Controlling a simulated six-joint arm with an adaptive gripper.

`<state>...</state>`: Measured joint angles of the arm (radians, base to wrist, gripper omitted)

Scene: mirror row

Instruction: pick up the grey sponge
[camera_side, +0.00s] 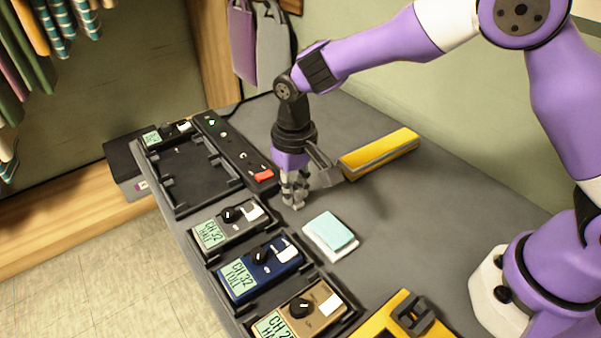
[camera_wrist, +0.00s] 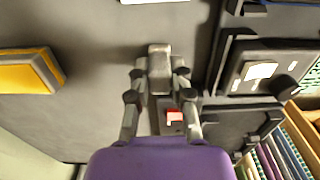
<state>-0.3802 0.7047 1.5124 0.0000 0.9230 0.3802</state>
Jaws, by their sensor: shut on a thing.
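My gripper (camera_side: 295,194) points down over the dark table, between the power strip and the yellow box. In the wrist view my gripper (camera_wrist: 160,76) has its fingers closed on both sides of a small grey block, the grey sponge (camera_wrist: 160,58). In the side view the sponge is mostly hidden by the fingers and hard to make out. I cannot tell whether it touches the table.
An empty holder (camera_side: 168,188) is beyond. The power strip (camera_side: 228,148), yellow box (camera_side: 380,153) and pale teal-and-white pad (camera_side: 330,232) are nearby.

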